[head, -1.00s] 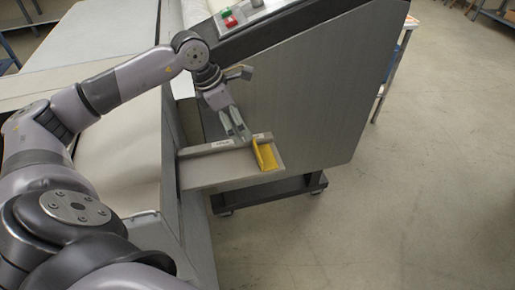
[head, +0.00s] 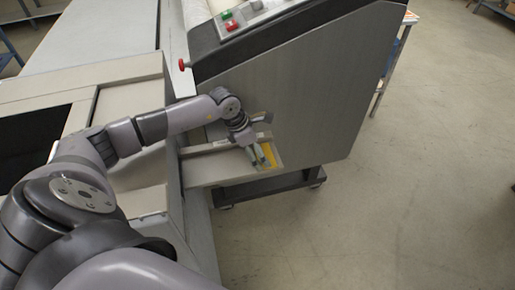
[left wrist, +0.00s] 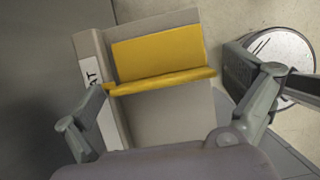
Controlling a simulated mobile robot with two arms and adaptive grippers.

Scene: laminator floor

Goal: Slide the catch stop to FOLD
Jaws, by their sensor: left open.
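The yellow catch stop (head: 270,154) stands at the outer end of a beige tray (head: 204,173) on the side of the machine. In the left wrist view the stop (left wrist: 158,55) is a yellow plate with a thicker lower lip. A white label (left wrist: 91,74) ending in "AT" is beside it on the tray's rim. No FOLD label is readable. My left gripper (head: 260,155) is at the stop and partly covers it in the head view. In the left wrist view its open fingers (left wrist: 168,76) are spread on either side of the stop's lip. Contact is unclear. My right gripper is not in view.
The machine's grey side panel (head: 300,95) rises right behind the tray. Above are green and red buttons (head: 231,25) and a red knob (head: 182,64). A dark wheeled base (head: 270,187) is below. The floor (head: 400,200) to the right is clear.

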